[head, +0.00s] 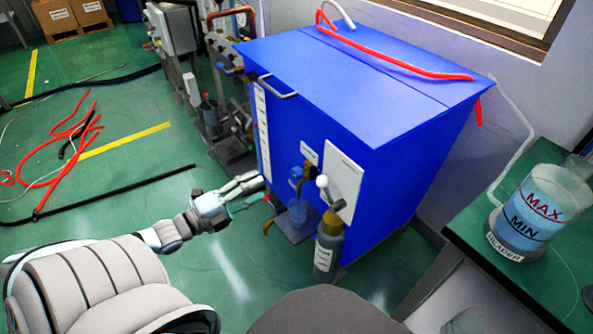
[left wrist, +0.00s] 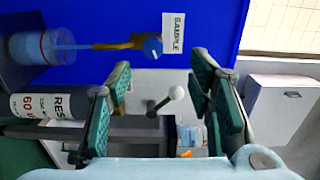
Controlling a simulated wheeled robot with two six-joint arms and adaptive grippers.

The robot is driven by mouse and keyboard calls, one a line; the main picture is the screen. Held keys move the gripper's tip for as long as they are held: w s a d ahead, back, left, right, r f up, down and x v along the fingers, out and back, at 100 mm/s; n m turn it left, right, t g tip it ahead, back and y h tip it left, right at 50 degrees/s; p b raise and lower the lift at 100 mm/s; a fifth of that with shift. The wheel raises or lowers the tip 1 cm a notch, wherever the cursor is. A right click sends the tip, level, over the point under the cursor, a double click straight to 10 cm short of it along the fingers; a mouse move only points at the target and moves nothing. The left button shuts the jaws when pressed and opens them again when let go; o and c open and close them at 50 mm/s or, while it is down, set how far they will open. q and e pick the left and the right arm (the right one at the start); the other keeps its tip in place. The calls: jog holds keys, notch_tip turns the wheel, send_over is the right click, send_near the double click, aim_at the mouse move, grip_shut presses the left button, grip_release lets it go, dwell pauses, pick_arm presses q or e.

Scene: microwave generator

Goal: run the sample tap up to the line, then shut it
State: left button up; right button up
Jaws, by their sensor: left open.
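The sample tap (head: 297,172) is brass with a blue knob on the front of the blue cabinet (head: 400,75). In the left wrist view, turned sideways, the tap (left wrist: 125,44) stands beside a SAMPLE label (left wrist: 174,32). A thin blue stream (left wrist: 82,46) runs from its spout into a clear cup (left wrist: 45,47) holding blue liquid. The cup also shows in the head view (head: 298,212) below the tap. My right gripper is not in view.
A white-balled lever (head: 322,183) and a grey labelled bottle (head: 326,252) are right of the tap. A beaker marked MAX and MIN (head: 535,212) stands on the green table at right. Red and black hoses (head: 70,135) lie on the floor at left.

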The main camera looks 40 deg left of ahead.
aim_at(293, 174)
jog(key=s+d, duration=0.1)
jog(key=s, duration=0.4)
pick_arm(q)
jog(key=w+d+n+b, duration=0.1)
jog(key=w+n, duration=0.1)
jog(key=n, duration=0.4)
jog(key=w+f+n+b, duration=0.1)
jog(key=w+n+b, duration=0.1)
jog(key=n, duration=0.4)
jog(key=w+d+n+b, duration=0.1)
jog(key=w+n+b, duration=0.1)
jog(key=n, duration=0.4)
jog(key=shift+w+d+f+h, duration=0.25)
jog(key=shift+w+d+h, duration=0.05)
jog(key=shift+w, duration=0.15)
jog(key=x, duration=0.1)
jog(key=b+x, duration=0.2)
jog(key=x, duration=0.1)
jog(key=shift+r, duration=0.25)
jog(key=shift+w+d+r+b, duration=0.1)
jog(key=shift+w+b, duration=0.1)
jog(key=shift+w, duration=0.15)
jog(key=shift+w+d+b, duration=0.15)
jog(key=shift+w+b, duration=0.05)
jog(key=shift+w, duration=0.15)
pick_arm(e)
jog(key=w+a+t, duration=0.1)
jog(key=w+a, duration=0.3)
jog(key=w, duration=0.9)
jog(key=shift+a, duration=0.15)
